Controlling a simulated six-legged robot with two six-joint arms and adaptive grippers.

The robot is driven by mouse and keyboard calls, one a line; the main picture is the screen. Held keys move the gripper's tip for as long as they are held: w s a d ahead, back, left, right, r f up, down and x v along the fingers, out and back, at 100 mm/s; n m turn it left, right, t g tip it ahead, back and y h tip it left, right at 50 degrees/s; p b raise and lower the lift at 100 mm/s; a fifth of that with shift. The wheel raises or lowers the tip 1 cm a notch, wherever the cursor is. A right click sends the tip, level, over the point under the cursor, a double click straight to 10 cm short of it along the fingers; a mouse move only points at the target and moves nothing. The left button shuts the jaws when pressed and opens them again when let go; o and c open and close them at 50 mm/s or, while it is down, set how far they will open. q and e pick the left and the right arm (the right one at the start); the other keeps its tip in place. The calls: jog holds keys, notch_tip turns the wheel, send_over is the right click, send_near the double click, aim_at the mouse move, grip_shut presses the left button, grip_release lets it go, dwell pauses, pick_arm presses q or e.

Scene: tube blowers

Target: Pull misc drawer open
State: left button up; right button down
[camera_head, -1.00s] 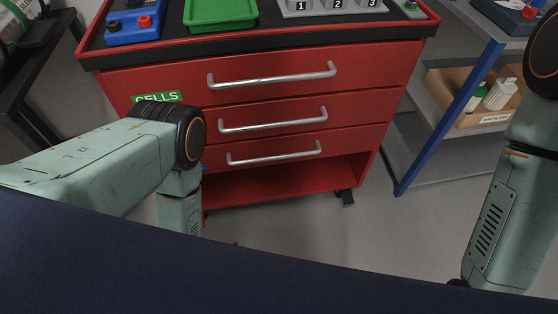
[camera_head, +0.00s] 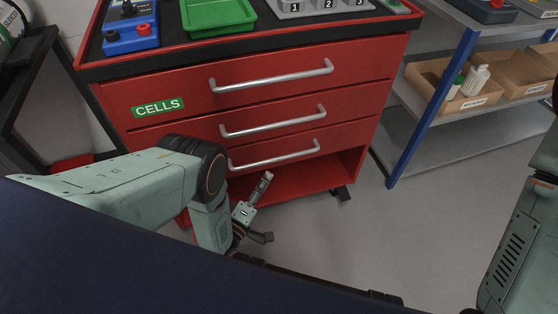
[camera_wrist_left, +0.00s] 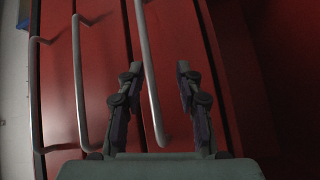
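The red cabinet (camera_head: 120,82) has three drawers with silver bar handles. The top drawer, with top handle (camera_head: 272,80), bears a green CELLS label (camera_head: 158,107). Middle handle (camera_head: 272,125) and bottom handle (camera_head: 275,160) sit below; my left arm hides the left ends of their drawers, so no misc label shows. All three drawers look shut. My left gripper (camera_head: 266,211) is open and empty, just below the bottom handle. In the left wrist view, the bottom handle (camera_wrist_left: 148,75) appears between the open fingers (camera_wrist_left: 158,72); I cannot tell contact. My right gripper is out of view.
A blue box (camera_head: 130,35), a green tray (camera_head: 218,15) and a numbered grey block (camera_head: 325,8) sit on the cabinet top. An open shelf lies under the drawers. At right stands a blue-post rack (camera_head: 432,105) with cardboard bins (camera_head: 458,103). Floor between is clear.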

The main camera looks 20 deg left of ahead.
aim_at(277, 158)
pick_arm(q)
jog(key=shift+n+t, duration=0.4)
jog(key=shift+n, duration=0.4)
jog(key=shift+r+b+x, duration=0.25)
jog(key=shift+b+x, duration=0.1)
jog(key=shift+x, duration=1)
jog(key=shift+r+b+x, duration=0.2)
jog(key=shift+b+x, duration=0.2)
jog(key=shift+x, duration=0.95)
jog(key=shift+r+b+x, duration=0.25)
jog(key=shift+b+x, duration=0.1)
jog(key=shift+x, duration=1.05)
jog(key=shift+s, duration=0.1)
jog(key=shift+c, duration=0.3)
grip_shut()
